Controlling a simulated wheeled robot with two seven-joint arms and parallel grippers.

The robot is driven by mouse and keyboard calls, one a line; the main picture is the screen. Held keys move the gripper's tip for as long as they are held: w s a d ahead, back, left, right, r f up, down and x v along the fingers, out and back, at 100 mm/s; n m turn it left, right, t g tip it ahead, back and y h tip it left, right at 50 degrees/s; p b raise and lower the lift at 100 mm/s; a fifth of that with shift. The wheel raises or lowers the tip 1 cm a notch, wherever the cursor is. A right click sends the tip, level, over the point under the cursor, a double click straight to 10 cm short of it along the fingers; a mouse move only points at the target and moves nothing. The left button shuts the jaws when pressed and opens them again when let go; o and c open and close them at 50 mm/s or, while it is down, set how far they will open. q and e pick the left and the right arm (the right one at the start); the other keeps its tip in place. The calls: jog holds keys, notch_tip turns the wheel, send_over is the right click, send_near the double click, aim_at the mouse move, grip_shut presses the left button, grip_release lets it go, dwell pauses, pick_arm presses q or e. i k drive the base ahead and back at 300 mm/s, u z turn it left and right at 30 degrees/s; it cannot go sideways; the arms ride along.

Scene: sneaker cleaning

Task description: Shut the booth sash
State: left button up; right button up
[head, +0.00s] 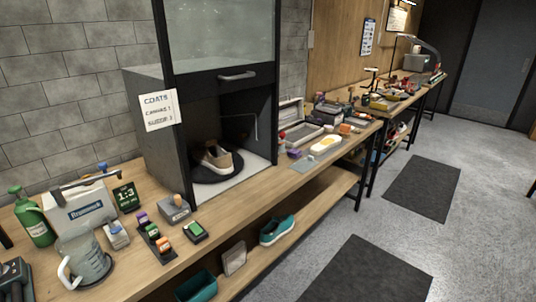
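The booth (147,118) is a dark cabinet standing on the wooden bench. Its sash (222,78) is a framed glass panel with a dark lower rail, and it is raised. A horizontal metal handle (237,75) is fixed on that lower rail. The opening below the sash is clear, and a tan and brown sneaker (215,158) sits inside on a dark round turntable (211,170). Neither of my grippers shows in the head view.
A glass jug (88,262), green bottle (33,217) and small coloured items stand on the bench left of the booth. Trays and tools crowd the bench to the right. A teal shoe (277,230) is on the lower shelf. The floor by the dark mats (369,272) is free.

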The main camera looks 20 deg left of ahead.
aim_at(193, 85)
jog(key=z, duration=0.15)
jog(key=i, duration=0.85)
jog(key=u, duration=0.55)
jog(key=i, duration=0.7)
jog(key=u, duration=1.2)
jog(key=i, duration=0.3)
jog(key=u, duration=0.25)
